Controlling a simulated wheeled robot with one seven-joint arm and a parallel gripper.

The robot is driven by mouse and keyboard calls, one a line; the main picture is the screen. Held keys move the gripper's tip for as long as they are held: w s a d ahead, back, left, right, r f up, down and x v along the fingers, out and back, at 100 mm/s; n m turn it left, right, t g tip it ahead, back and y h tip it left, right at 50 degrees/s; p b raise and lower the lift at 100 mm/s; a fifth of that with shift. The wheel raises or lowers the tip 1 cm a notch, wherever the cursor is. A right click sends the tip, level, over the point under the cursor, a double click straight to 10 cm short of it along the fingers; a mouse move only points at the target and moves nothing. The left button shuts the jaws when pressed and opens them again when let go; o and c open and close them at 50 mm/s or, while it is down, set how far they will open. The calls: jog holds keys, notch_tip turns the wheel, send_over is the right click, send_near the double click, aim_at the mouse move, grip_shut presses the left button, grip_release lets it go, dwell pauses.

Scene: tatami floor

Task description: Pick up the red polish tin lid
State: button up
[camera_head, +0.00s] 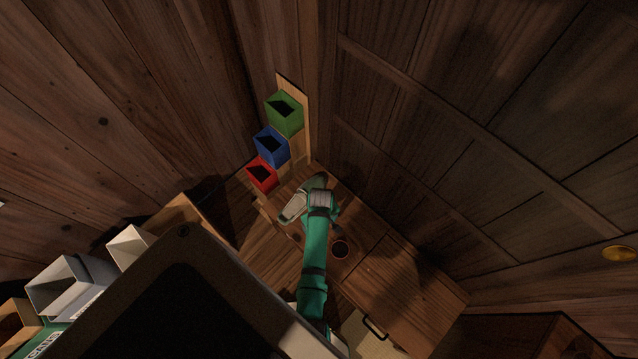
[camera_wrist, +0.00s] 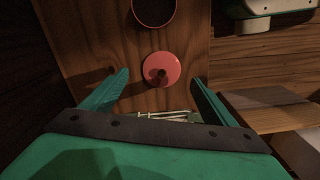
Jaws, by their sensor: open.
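A round dark-centred, reddish-rimmed opening (camera_wrist: 153,8) is just beyond the lid, cut off by the top edge. In the head view my green arm reaches over the wooden cabinet top, and I cannot make out the lid there.
Green (camera_head: 285,114), blue (camera_head: 271,146) and red (camera_head: 262,174) open boxes are stepped along the wall beside the cabinet. Wooden walls stand close behind. A pale wooden ledge (camera_wrist: 264,110) lies right of my gripper.

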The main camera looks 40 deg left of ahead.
jog(key=shift+s+a+f, duration=0.1)
jog(key=shift+f, duration=1.15)
jog(key=shift+a+f, duration=0.1)
jog(key=shift+f, duration=1.15)
jog(key=c, duration=1.1)
